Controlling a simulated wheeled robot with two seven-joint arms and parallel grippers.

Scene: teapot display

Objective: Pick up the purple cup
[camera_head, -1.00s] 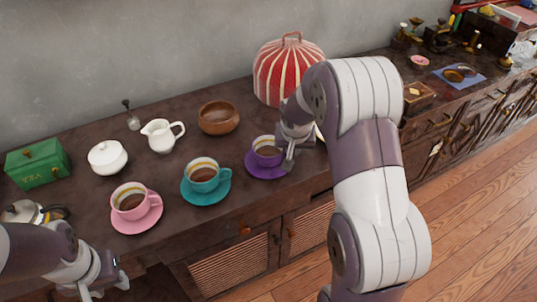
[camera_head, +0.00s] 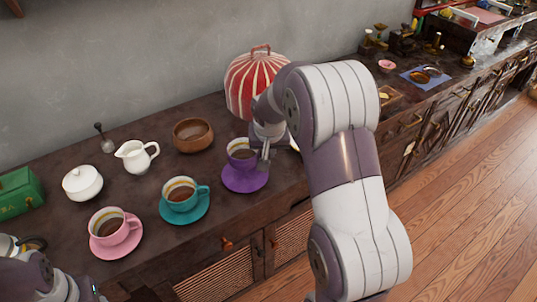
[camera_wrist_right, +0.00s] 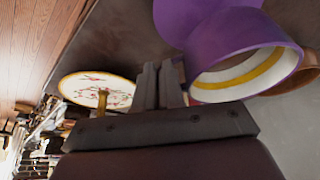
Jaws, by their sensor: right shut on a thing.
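The purple cup (camera_head: 242,155) holds brown liquid and has a yellow band inside its rim. It is upright, slightly above its purple saucer (camera_head: 246,184). My right gripper (camera_head: 265,157) is at the cup's right side, shut on it, with the fingers partly hidden by the wrist. In the right wrist view, the fingers (camera_wrist_right: 160,86) are close together beside the cup (camera_wrist_right: 222,42), and their exact contact is hard to see. Part of my left gripper (camera_head: 82,293) shows at the bottom left edge; its fingertips are cut off.
A teal cup (camera_head: 181,197) and a pink cup (camera_head: 108,230) stand on saucers to the left. Behind are a wooden bowl (camera_head: 193,137), a white jug (camera_head: 135,157), a white lidded pot (camera_head: 82,184) and a red striped cover (camera_head: 249,88). The counter's front edge is close.

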